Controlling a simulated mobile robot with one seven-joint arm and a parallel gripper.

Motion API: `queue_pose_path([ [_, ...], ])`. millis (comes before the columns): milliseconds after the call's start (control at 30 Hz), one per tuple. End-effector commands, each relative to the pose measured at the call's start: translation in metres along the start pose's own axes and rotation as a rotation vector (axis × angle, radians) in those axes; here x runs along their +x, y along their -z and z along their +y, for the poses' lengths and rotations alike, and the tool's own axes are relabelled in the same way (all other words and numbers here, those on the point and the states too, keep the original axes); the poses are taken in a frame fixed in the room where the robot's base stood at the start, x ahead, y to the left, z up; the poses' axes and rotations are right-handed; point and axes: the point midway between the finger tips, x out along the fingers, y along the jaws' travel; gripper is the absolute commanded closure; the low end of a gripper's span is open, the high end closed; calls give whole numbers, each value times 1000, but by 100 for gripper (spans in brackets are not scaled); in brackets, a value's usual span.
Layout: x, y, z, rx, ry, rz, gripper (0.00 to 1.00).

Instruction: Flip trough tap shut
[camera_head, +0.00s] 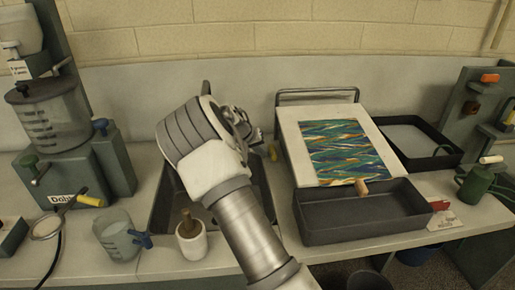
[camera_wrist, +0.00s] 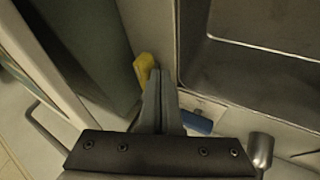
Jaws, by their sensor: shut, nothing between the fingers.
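My gripper (camera_wrist: 163,76) is shut and empty, pointing down between a dark basin (camera_wrist: 250,70) and a pale-edged board. In the head view my gripper (camera_head: 250,132) is partly hidden behind my wrist, beyond the dark trough (camera_head: 160,195). A yellow handle (camera_wrist: 145,66) shows just left of the fingertips in the wrist view; whether they touch is unclear. It probably shows in the head view too (camera_head: 272,152). A blue bar-like handle (camera_wrist: 197,122) lies right of the fingers, partly hidden by them, near a metal cylinder (camera_wrist: 261,150). Which handle is the trough tap's is unclear.
A sloped white board (camera_head: 290,130) with a marbled sheet (camera_head: 340,150) stands right of my gripper, above a dark tray (camera_head: 360,228). A pestle and mortar (camera_head: 191,242) and a jug (camera_head: 117,238) stand at the front left. A wall (camera_head: 260,40) closes the back.

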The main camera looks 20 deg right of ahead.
Motion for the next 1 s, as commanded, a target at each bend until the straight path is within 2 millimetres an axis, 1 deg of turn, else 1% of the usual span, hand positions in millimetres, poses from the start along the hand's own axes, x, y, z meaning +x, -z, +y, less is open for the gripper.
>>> queue_pose_path([
  [33,6,0,0,0,-1,-1,100],
  [100,10,-1,0,0,0,-2,100],
  [200,13,0,0,1,0,0,100],
  [567,13,0,0,-1,2,1,100],
  [1000,13,-3,2,-59,33,31,100],
])
